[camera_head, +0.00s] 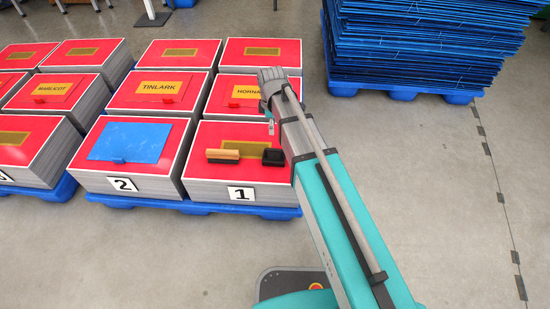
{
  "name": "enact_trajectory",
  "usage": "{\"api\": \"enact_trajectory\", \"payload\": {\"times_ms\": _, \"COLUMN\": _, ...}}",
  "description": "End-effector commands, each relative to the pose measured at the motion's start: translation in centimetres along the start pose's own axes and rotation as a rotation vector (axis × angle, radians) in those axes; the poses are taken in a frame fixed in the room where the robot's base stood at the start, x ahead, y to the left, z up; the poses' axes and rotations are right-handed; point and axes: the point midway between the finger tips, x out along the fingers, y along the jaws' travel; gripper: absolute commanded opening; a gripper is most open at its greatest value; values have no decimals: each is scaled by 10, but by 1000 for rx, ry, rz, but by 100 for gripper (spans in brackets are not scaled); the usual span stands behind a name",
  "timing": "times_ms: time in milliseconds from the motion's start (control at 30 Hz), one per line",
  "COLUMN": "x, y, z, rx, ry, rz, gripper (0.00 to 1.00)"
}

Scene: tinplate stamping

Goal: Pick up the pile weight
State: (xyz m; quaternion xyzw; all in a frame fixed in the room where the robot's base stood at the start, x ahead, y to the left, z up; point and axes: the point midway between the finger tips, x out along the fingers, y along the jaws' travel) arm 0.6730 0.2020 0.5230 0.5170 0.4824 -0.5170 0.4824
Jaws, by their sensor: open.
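A small black square block (273,157), which looks like the pile weight, lies on the red top of the stack marked 1 (208,165), near its right side. My arm reaches over the right edge of that stack. My gripper (271,128) shows only as a small part below the wrist, above the back of the block and apart from it. It is open and appears empty. The arm hides part of the stack's right side.
A wooden-handled brush (236,155) lies just left of the block. The stack marked 2 (124,185), with a blue plate (130,140) on top, stands to the left. More red-topped stacks stand behind. A tall blue pile (430,45) stands back right. The floor at right is clear.

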Motion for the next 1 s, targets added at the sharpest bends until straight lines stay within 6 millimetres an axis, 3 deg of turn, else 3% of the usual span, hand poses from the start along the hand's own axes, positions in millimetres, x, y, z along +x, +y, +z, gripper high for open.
{"api": "enact_trajectory", "payload": {"times_ms": 1000, "x": 76, "y": 0, "z": 2, "rx": 3, "ry": 0, "rz": 0, "gripper": 60}}
